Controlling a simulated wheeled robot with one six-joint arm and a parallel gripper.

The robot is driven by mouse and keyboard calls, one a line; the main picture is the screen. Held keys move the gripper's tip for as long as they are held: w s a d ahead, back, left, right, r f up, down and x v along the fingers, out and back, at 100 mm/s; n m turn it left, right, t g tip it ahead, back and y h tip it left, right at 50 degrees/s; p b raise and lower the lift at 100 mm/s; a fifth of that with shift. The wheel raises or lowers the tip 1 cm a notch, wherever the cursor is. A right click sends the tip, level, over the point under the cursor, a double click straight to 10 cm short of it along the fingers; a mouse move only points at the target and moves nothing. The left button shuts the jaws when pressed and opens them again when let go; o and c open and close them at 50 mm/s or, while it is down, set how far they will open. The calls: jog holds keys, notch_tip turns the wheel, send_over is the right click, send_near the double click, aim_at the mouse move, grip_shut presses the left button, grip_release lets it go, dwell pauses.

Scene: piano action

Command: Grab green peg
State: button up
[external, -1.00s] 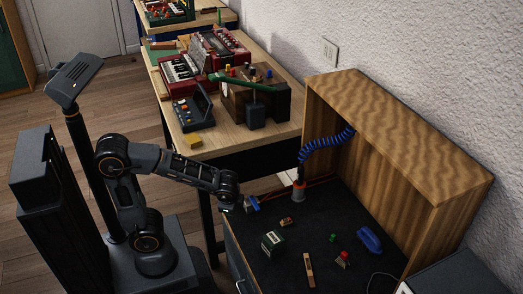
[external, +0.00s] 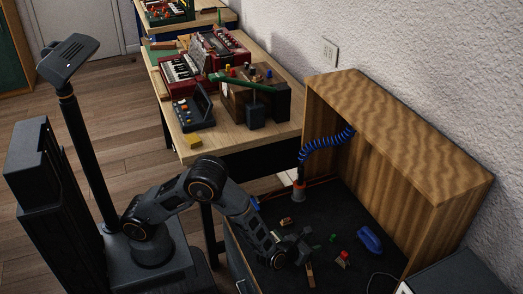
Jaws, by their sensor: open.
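A small green peg (external: 333,238) lies on the dark worktop (external: 330,212), left of the blue block and above the red-topped piece in the picture. My gripper (external: 309,243) is open and low over the worktop, just left of the green peg and apart from it in the picture. The exact height of the gripper and the gap between its fingers are too small to tell. My arm and gripper hide part of the worktop to the left, where the dark green box stood.
A blue block (external: 369,240), a red-topped piece (external: 343,259) and a wooden strip (external: 310,277) lie nearby. A blue coiled hose (external: 325,145) hangs behind. A wooden cabinet wall (external: 400,150) bounds the right side. A wooden table (external: 185,148) with instruments stands beyond.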

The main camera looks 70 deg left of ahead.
aim_at(332, 237)
jog(key=b+x, duration=0.2)
jog(key=x, duration=0.9)
jog(key=shift+w, duration=0.25)
jog(key=shift+r, duration=0.1)
grip_shut()
